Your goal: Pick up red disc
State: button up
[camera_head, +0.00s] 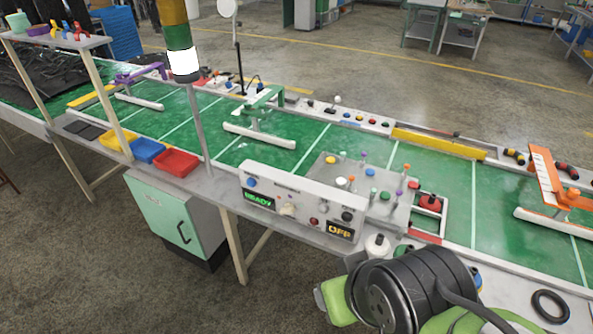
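A grey plate (318,178) with small coloured discs and upright pegs lies on the green conveyor behind a white control box. A small red shape (413,185) near the plate's right back corner may be the red disc; it is too small to be sure. A yellow disc (330,160), a blue disc (371,172) and a green disc (384,196) show more clearly. My black and lime-green arm part (405,290) is at the bottom right, in front of the bench. No gripper fingers can be made out.
The control box (297,203) reads READY and OFF. A larger red object with a black top (430,202) sits right of the plate. A signal tower (184,65) stands to the left. A black ring (550,306) lies far right.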

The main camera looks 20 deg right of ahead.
aim_at(430, 203)
jog(key=z, duration=1.6)
jog(key=i+l+u, duration=0.15)
jog(key=i+u, duration=0.35)
jog(key=i+l+u, duration=0.3)
jog(key=u, duration=0.15)
jog(key=i, duration=0.1)
